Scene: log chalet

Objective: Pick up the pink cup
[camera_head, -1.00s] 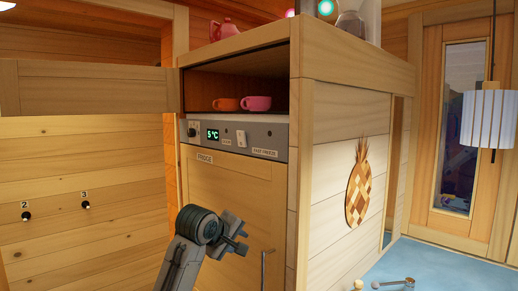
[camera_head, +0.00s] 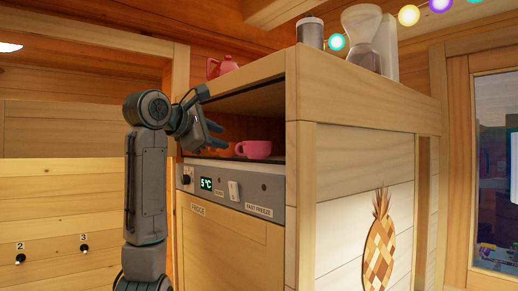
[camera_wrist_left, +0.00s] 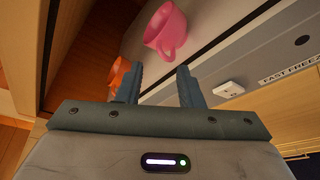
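The pink cup (camera_head: 254,149) stands upright in the open compartment above the fridge panel, with its handle to the left in the head view. An orange cup (camera_head: 226,150) is to its left, partly hidden by my left gripper. My left gripper (camera_head: 216,134) is at the opening's left side, in front of the orange cup. In the left wrist view the gripper (camera_wrist_left: 160,82) has its fingers apart with nothing between them. The pink cup (camera_wrist_left: 167,30) shows beyond the fingertips, and the orange cup (camera_wrist_left: 118,75) is beside the left finger. My right gripper is not in view.
The wooden compartment has a side wall (camera_head: 300,100) at right and a roof above the cups. A control panel (camera_head: 228,189) with knobs lies below the opening. A pink teapot (camera_head: 221,67), a grey canister (camera_head: 310,33) and a coffee maker (camera_head: 366,40) stand on top.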

